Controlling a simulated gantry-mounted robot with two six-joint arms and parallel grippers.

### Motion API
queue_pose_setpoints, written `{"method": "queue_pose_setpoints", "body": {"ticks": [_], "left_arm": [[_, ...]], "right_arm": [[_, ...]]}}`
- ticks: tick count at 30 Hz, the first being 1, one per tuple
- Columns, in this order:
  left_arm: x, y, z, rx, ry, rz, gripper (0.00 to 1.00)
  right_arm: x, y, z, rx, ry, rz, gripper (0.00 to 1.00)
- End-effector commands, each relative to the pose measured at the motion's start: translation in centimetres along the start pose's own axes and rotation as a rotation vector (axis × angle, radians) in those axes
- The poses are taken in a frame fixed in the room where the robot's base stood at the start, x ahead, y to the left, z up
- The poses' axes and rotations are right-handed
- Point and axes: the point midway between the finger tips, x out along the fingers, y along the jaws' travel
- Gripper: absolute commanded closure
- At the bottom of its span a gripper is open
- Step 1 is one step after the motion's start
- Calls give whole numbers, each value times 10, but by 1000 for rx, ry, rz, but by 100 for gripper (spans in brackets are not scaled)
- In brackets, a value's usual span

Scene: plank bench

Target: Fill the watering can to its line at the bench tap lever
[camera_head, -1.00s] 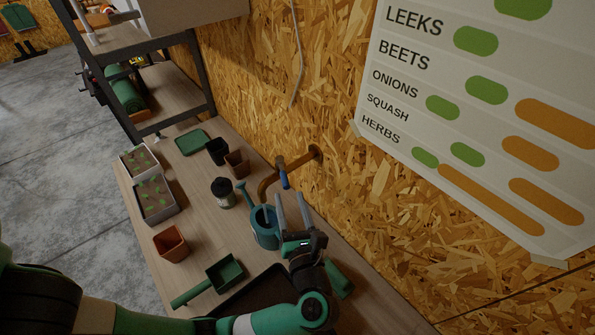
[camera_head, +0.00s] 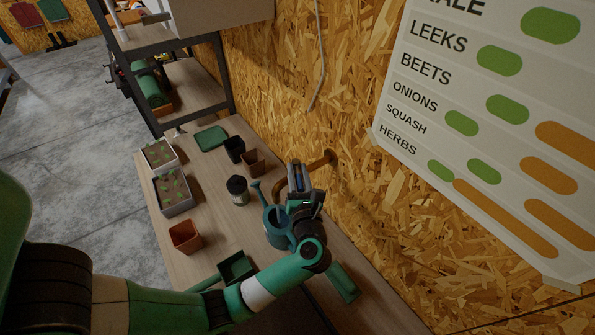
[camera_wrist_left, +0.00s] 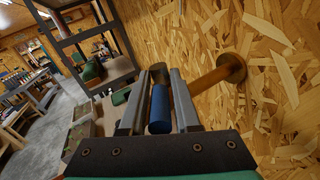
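The teal watering can (camera_head: 277,232) stands on the bench below the brass tap (camera_head: 288,195), its spout toward the back left. Its fill line and water level cannot be made out. The tap comes from a round flange on the wall, which also shows in the left wrist view (camera_wrist_left: 231,68). My left gripper (camera_head: 298,168) is at the tap, above the can. My right gripper is not in view.
A lidded jar (camera_head: 238,190), brown pot (camera_head: 254,162) and black pot (camera_head: 234,149) stand behind the can. A terracotta pot (camera_head: 186,237) and seedling trays (camera_head: 176,209) line the left edge. A green scoop (camera_head: 235,268) is in front. The chipboard wall (camera_head: 400,235) bounds the right.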

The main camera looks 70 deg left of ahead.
Motion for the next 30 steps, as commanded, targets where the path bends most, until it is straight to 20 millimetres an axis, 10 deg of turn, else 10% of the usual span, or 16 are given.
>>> {"method": "queue_pose_setpoints", "body": {"ticks": [5,30], "left_arm": [[0,0,0,0,0,0,100],[0,0,0,0,0,0,100]], "right_arm": [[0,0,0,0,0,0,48],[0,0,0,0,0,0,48]]}}
